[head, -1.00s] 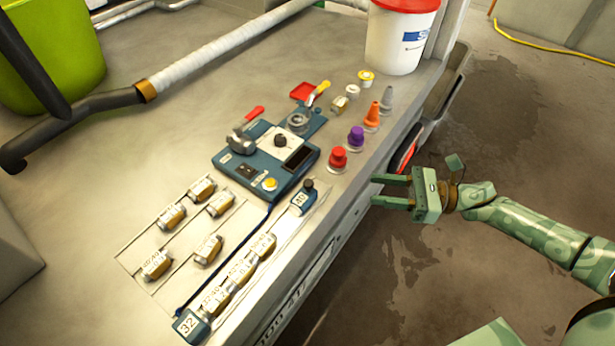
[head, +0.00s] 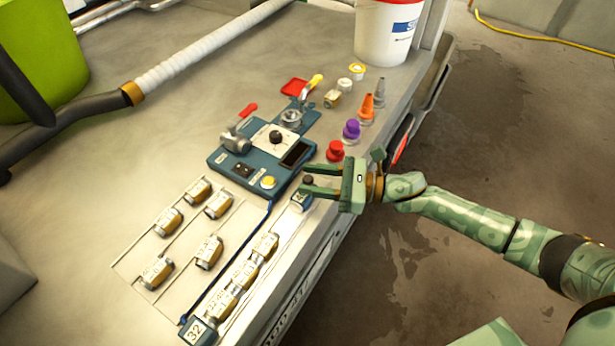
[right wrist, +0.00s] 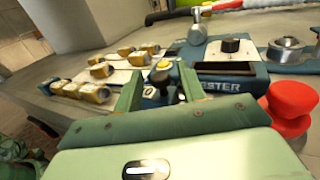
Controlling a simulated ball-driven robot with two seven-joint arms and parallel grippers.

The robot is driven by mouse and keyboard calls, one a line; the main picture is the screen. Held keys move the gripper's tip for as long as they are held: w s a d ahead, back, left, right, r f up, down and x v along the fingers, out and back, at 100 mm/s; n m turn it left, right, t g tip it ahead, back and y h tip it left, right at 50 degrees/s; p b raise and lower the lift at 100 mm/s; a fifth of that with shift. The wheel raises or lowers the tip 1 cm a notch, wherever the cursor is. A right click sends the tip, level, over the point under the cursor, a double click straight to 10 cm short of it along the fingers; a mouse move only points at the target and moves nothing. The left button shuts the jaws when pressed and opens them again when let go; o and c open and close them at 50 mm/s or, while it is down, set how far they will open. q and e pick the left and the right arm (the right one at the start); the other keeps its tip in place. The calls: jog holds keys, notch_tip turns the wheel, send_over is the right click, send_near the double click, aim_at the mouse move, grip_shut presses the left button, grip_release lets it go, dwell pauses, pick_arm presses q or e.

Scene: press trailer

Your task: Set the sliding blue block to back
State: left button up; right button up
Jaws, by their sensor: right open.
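A blue block with a black knob (head: 308,181) sits at the upper right end of a narrow rail on the bench. A second blue block marked 32 (head: 196,330) sits at the rail's lower left end. My right gripper (head: 304,179) is open, with its fingers on either side of the black knob in the head view. In the right wrist view, the block's white number label (right wrist: 150,90) and dark knob show between the two fingers. I cannot tell whether the fingers touch the block. The left gripper is not in view.
Several brass-coloured pieces (head: 208,252) sit on rails to the left. A blue control panel (head: 228,161) with a red-handled lever stands just behind the block. Red (head: 335,150), purple and orange knobs line the bench edge. A white bucket (head: 385,35) stands at the back.

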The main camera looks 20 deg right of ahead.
jog(key=shift+w+a, duration=0.35)
jog(key=shift+a, duration=0.3)
